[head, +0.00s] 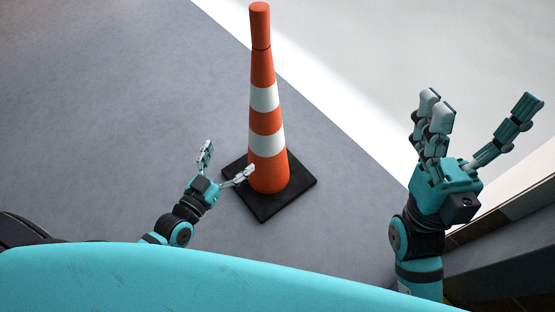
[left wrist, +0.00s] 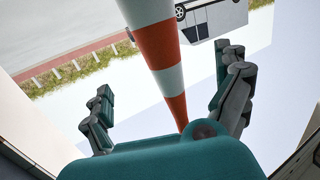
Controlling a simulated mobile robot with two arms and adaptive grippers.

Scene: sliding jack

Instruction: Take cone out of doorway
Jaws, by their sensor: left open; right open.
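The orange cone (head: 267,122) with white bands stands upright on its square black base (head: 263,215) on the grey floor, near a bright floor strip. My left gripper (head: 228,163) is open and low beside the cone's left side. One finger overlaps the cone's lower part in the head view; I cannot tell whether it touches. In the left wrist view the cone (left wrist: 157,45) rises between the open fingers of my left gripper (left wrist: 165,100). My right gripper (head: 482,122) is open and empty, raised to the right of the cone and apart from it.
The grey floor (head: 110,110) left of the cone is clear. A pale floor (head: 370,60) lies beyond the bright strip. A dark frame or wall edge (head: 500,245) is at the lower right. Outside, a white vehicle (left wrist: 215,18) shows in the left wrist view.

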